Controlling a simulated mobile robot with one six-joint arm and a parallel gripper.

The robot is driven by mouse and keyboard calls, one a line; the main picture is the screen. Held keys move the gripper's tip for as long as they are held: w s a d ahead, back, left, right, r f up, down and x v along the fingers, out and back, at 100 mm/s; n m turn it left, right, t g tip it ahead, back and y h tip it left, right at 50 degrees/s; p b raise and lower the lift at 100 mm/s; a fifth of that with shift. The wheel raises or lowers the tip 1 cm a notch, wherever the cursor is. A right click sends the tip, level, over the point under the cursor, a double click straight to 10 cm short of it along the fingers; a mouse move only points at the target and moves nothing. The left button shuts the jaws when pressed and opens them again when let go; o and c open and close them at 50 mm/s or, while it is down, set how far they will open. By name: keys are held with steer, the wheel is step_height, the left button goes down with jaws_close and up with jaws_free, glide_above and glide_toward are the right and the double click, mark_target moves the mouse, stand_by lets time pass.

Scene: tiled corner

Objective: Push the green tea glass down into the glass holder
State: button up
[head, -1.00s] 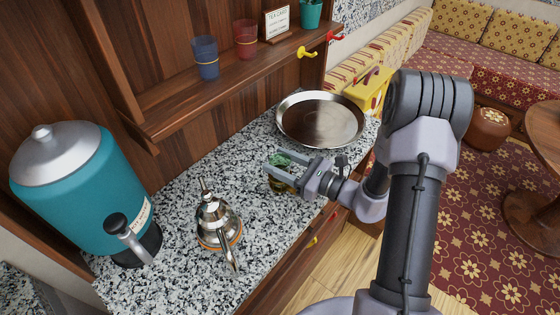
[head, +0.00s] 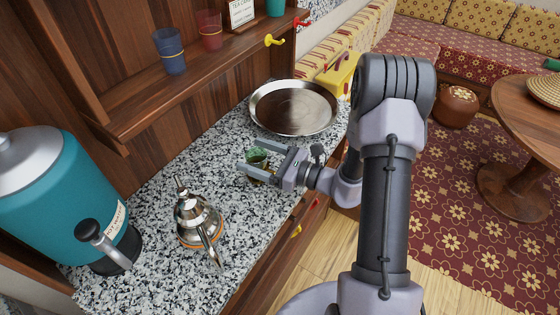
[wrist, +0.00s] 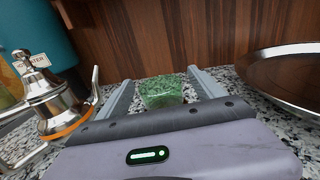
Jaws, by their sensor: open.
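The green tea glass (head: 257,156) is between the two spread fingers of my gripper (head: 245,154), over the counter. In the wrist view the translucent green glass (wrist: 162,90) stands between the fingers, with a visible space on both sides. My gripper is open and low, with its fingers pointing left in the head view. A brass-coloured part, seemingly the glass holder (head: 262,174), shows below the glass, mostly covered by the near finger. How far the glass sits in it cannot be told.
A metal teapot (head: 199,218) stands to the left, with a teal urn (head: 50,190) beyond it. A large round pan (head: 293,107) is behind the gripper. A shelf with blue (head: 170,52) and red (head: 209,30) glasses overhangs the back.

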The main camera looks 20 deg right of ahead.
steer(key=p+v, duration=0.3)
steer(key=v, duration=1.4)
steer(key=shift+p, duration=0.3)
steer(key=shift+s+d+r, duration=0.1)
steer(key=shift+s, duration=0.05)
